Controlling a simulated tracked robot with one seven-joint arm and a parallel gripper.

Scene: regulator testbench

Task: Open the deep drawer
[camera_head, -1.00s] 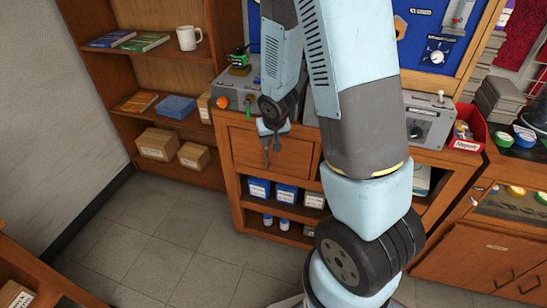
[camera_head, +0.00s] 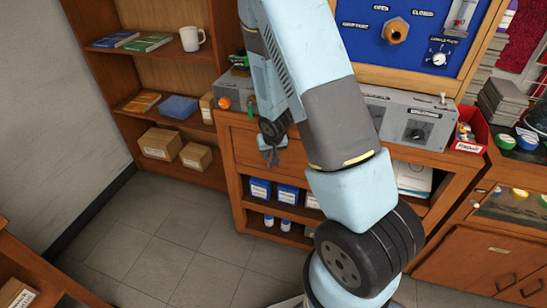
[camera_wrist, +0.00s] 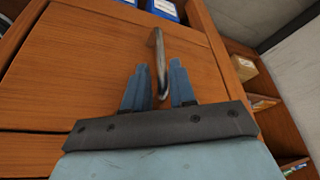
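The wooden drawer front (camera_head: 246,150) sits in the bench, under the grey control box and above a shelf of blue boxes, and looks shut. It fills much of the wrist view (camera_wrist: 95,65). Its metal bar handle (camera_wrist: 160,62) stands out from the front there. My gripper (camera_head: 270,158) is in front of the drawer. In the wrist view my gripper (camera_wrist: 160,82) is open, with its two blue fingers apart and the lower end of the handle showing between them. I cannot tell whether a finger touches the handle. In the head view my gripper hides the handle.
The shelf below holds blue boxes (camera_head: 288,194). A blue panel with a brass knob (camera_head: 396,31) and a red bin (camera_head: 468,132) are to the right. A shelf unit with cardboard boxes (camera_head: 160,144) stands at left. The tiled floor (camera_head: 150,250) in front is clear.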

